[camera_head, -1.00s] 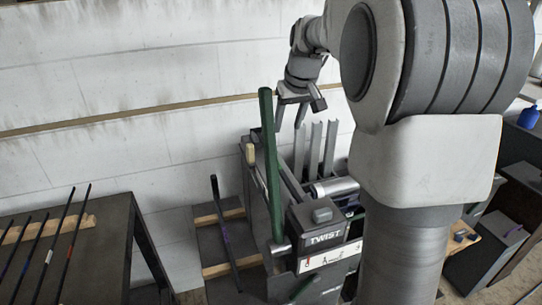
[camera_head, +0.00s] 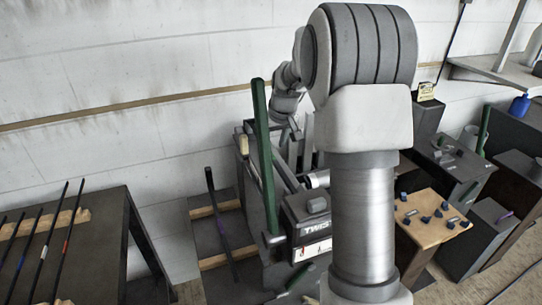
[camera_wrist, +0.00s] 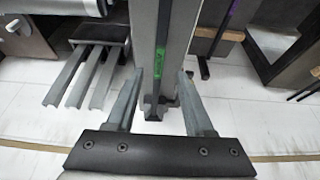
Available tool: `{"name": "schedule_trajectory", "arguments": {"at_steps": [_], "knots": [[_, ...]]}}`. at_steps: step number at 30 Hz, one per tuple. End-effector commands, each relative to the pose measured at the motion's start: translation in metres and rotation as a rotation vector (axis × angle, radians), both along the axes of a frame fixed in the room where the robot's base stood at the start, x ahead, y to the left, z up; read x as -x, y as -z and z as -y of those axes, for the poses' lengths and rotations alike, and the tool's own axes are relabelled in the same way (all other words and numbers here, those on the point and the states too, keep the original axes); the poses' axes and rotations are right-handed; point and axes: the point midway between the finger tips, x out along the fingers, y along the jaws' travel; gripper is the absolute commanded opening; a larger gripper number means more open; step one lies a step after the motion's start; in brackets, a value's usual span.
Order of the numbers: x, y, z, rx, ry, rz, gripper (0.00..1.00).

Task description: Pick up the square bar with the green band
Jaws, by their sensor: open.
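In the wrist view a narrow dark bar with a green band (camera_wrist: 160,58) runs down the middle of the picture, against a grey upright part. My gripper (camera_wrist: 160,74) is open, with one finger on each side of this bar, near the level of the band. I cannot tell whether either finger touches it. In the head view my gripper (camera_head: 290,136) is small and partly hidden behind the machine, and I cannot make out the green-banded bar there.
The TWIST machine (camera_head: 309,225) has a thick green lever (camera_head: 264,160) standing upright near my gripper. A dark table (camera_head: 113,235) at left bears several thin bars. A wooden-topped stand (camera_head: 425,232) is at right.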

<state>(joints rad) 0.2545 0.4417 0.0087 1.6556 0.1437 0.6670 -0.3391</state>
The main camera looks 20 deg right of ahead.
Motion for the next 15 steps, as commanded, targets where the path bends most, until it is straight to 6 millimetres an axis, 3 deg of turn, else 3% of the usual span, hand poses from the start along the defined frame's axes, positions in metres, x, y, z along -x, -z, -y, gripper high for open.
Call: {"name": "schedule_trajectory", "arguments": {"at_steps": [8, 15], "knots": [[-0.017, 0.034, 0.001, -0.001, -0.001, -0.002, 0.53], [-0.019, 0.039, 0.001, 0.000, -0.001, 0.001, 0.53]]}}
